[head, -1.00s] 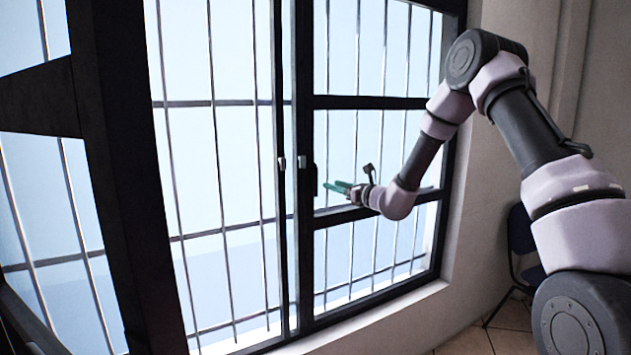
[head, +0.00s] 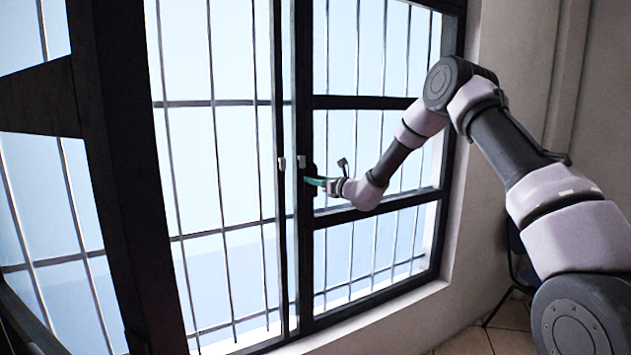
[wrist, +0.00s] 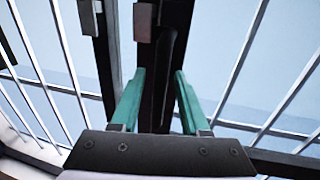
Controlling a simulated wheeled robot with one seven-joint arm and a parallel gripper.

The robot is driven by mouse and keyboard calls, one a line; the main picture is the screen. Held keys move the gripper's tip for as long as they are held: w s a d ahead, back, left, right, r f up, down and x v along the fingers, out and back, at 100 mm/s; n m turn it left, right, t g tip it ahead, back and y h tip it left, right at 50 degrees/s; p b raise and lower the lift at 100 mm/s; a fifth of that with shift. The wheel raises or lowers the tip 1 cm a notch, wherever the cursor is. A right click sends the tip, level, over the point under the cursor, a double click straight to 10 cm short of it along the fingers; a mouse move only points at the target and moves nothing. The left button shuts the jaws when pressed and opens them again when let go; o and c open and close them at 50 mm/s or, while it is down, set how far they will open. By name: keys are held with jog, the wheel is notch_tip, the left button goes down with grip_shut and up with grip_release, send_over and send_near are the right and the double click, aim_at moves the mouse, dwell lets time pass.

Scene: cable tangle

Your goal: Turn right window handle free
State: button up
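The right window handle is a slim dark lever on the dark window frame, seen in the wrist view (wrist: 167,60). In the head view the handle (head: 312,172) is small and partly hidden by my gripper. My gripper (wrist: 160,72) has two teal fingers, spread apart on either side of the handle in the picture. A gap shows on both sides of the lever, and I see no touch. The head view shows my gripper (head: 308,181) at the handle, coming from the right.
A second grey block (head: 282,163) sits on the neighbouring frame bar to the left. Several bars stand behind the panes. A thick dark upright (head: 128,170) is at the left. A dark chair (head: 515,250) stands at the right by the wall.

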grip_shut()
dwell(1.2)
